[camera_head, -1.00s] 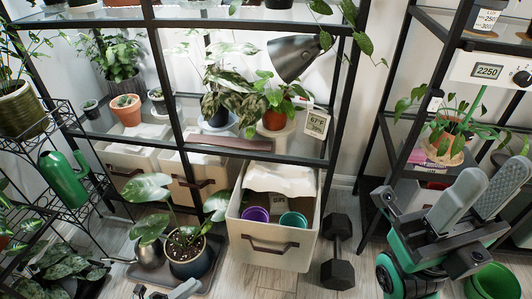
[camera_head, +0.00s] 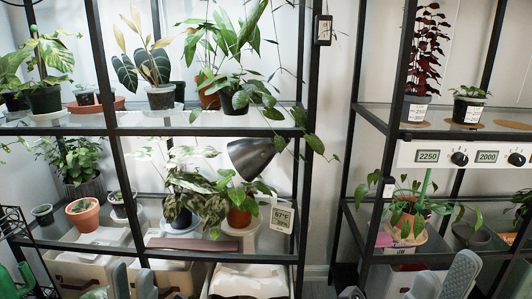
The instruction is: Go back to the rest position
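My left gripper (camera_head: 132,277) shows at the bottom edge, left of centre. Its two grey fingers stand upright and apart, with nothing seen between them. My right gripper (camera_head: 445,272) is at the bottom right, in front of the right shelf unit. Its two grey fingers are also apart and hold nothing that I can see. The lower parts of both grippers are cut off by the frame edge.
A black-framed plant rack (camera_head: 300,150) fills the left and middle. A second rack (camera_head: 352,150) with dials stands at right. A grey lamp (camera_head: 251,157) hangs in the left rack. Cream bins (camera_head: 85,278) sit below. The floor is mostly out of view.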

